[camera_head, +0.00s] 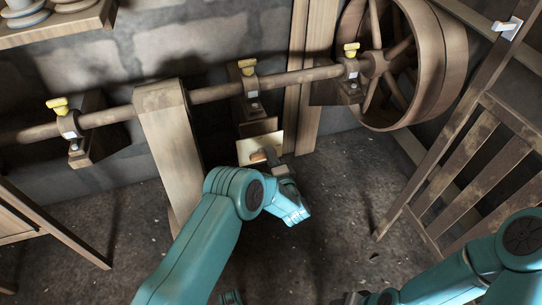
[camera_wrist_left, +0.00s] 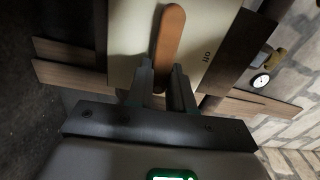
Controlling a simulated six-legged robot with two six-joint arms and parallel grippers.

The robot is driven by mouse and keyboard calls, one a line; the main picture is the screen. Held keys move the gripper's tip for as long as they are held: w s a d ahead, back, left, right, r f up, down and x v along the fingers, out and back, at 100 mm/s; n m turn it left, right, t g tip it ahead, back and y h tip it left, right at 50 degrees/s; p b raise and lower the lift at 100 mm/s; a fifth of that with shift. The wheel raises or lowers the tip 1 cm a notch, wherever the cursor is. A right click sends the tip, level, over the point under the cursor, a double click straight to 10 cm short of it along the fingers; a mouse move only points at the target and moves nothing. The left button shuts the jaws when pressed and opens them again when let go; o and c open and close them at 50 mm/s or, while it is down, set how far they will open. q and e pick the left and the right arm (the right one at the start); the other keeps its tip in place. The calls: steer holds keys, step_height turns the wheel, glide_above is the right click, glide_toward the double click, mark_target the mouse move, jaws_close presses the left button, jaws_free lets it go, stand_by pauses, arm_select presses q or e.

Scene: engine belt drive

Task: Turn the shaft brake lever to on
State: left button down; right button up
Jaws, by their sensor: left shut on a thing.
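The shaft brake lever has an orange-brown handle (camera_wrist_left: 170,40) in front of a cream plate (camera_wrist_left: 128,38), which carries small dark lettering near its right side in the left wrist view. In the head view the handle (camera_head: 258,156) and the cream plate (camera_head: 246,150) show low on the wall below the shaft. My left gripper (camera_wrist_left: 162,82) is shut on the lever handle near its end; its fingers lie on either side of it. The same gripper (camera_head: 270,158) partly covers the lever in the head view. My right arm is at the lower right, its gripper (camera_head: 354,298) only partly seen at the bottom edge.
A long shaft (camera_head: 212,93) runs along the wall through several bearings with yellow caps to a large spoked wheel (camera_head: 447,60). A slatted wooden gate (camera_head: 462,165) is at the right. The floor (camera_head: 330,215) between is clear.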

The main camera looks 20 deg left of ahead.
arm_select(q)
steer(key=shift+f+m, duration=0.15)
steer(key=shift+m, duration=0.35)
steer(key=c, duration=1)
jaws_free()
steer(key=p+v, duration=0.5)
steer(key=v, duration=1.1)
steer(key=shift+s+d, duration=0.15)
